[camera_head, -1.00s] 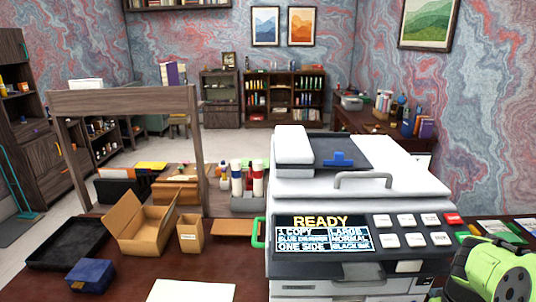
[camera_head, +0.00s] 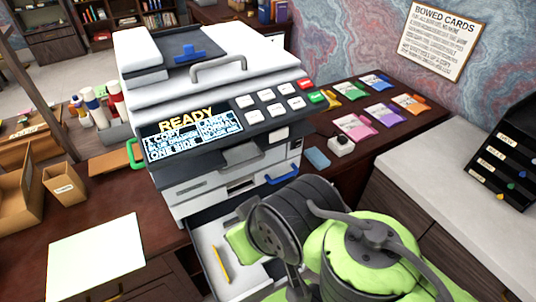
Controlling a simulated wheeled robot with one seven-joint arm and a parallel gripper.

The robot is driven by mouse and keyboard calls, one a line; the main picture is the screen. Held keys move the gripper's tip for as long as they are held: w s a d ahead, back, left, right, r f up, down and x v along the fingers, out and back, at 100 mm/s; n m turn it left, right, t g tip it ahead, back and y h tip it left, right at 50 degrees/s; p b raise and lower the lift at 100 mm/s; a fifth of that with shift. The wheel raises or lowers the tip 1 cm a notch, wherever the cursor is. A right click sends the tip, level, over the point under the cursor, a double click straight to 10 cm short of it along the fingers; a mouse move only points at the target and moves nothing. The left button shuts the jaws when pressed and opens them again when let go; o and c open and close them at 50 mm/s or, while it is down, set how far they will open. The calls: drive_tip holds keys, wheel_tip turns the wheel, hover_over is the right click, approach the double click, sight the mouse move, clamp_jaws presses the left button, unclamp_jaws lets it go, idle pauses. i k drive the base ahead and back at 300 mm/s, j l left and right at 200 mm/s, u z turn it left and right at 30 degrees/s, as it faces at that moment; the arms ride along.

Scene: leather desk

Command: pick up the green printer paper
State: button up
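Several coloured paper packs lie on the dark desk right of the printer. Pink (camera_head: 356,127), purple (camera_head: 385,113) and orange (camera_head: 411,104) packs lie in front. My green and dark grey arm fills the bottom centre and right. My gripper's fingertips do not show, and no pack is seen held.
The white printer (camera_head: 215,85) stands left of the packs, its screen reading READY. Below it is an open drawer with a yellow pencil (camera_head: 220,264). A small white bottle (camera_head: 341,145) and blue block (camera_head: 317,158) stand near the packs. A light counter (camera_head: 470,190) is at right.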

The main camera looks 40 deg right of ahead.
sight(80, 262)
drive_tip(key=k+l+z, duration=0.15)
drive_tip(key=l+z, duration=0.25)
drive_tip(key=k+l+z, duration=0.1)
drive_tip(key=z, duration=0.3)
drive_tip(key=l+u, duration=0.1)
drive_tip(key=u, duration=1.85)
